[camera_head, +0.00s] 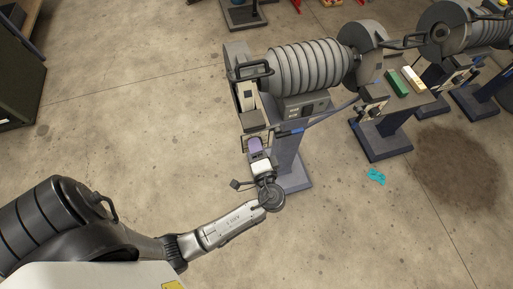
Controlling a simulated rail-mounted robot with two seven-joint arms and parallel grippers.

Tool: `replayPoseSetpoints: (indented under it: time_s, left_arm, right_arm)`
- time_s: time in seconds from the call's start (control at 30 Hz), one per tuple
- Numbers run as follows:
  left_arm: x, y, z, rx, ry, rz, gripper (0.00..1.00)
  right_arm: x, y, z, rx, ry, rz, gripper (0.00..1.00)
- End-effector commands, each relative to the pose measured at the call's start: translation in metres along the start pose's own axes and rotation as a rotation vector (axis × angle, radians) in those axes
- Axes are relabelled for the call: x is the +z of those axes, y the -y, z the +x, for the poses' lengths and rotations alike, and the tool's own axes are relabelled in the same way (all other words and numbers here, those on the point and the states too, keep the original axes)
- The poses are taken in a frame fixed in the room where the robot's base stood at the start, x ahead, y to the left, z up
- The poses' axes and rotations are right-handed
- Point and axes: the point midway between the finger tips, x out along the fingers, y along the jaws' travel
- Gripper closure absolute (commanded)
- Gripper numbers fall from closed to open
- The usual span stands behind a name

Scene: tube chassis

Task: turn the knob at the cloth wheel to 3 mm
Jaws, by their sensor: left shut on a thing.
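A grey pedestal grinder (305,68) with a ribbed motor housing stands at the upper middle. It has a wheel guard at its left end (236,60) and one at its right end (362,38). I cannot tell from here which wheel is cloth. My left arm reaches in from the lower left, and my left gripper (257,151) is at the front of the left wheel station, below its tan rest (255,129). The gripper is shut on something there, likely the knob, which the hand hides. No scale or mm marking can be read. My right gripper is out of view.
A second grinder (470,38) stands at the upper right. Green (397,83) and white (412,79) blocks lie on a shelf between them. A teal piece (376,176) and a dark stain (455,165) are on the floor.

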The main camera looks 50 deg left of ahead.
Motion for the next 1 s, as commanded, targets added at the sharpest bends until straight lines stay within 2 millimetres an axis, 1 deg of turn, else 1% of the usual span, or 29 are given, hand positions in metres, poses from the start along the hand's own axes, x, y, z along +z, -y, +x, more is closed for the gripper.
replayPoseSetpoints:
  time_s: [0.13,0.6,0.63,0.87,1.0]
  left_arm:
    - [0.0001,-0.0003,0.0,-0.001,0.0,-0.024,0.84]
    - [-0.0001,0.0002,-0.0001,0.0,-0.001,-0.033,0.84]
    - [-0.0002,0.0002,-0.0001,0.0,-0.001,-0.033,0.58]
    - [-0.0001,0.0,-0.0001,0.0,0.0,-0.033,0.36]
    - [-0.0001,-0.0001,-0.0001,0.0,0.0,-0.032,0.35]
  right_arm:
    - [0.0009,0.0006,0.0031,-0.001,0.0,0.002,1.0]
    - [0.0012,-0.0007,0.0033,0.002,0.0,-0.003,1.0]
    - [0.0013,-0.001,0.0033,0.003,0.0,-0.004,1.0]
    - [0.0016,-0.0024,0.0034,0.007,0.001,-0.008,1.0]
    - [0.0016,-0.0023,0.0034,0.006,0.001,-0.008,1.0]
